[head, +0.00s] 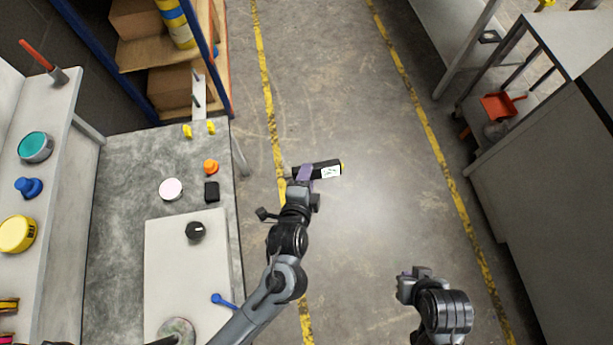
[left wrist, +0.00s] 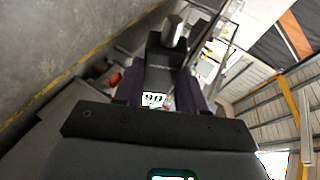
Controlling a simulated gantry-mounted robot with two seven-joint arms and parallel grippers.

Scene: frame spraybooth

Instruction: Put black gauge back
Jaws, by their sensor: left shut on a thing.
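The black gauge (head: 327,169) is a dark, long body with a white display patch and a yellowish end. My left gripper (head: 304,173) is shut on it and holds it over the floor aisle, to the right of the workbench.
The workbench (head: 120,175) holds a white board (head: 165,270), a black knob (head: 195,231), a black block (head: 211,191), a white disc (head: 171,189) and an orange piece (head: 210,167). A shelf (head: 60,110) stands at left, a rack behind. The aisle floor is clear.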

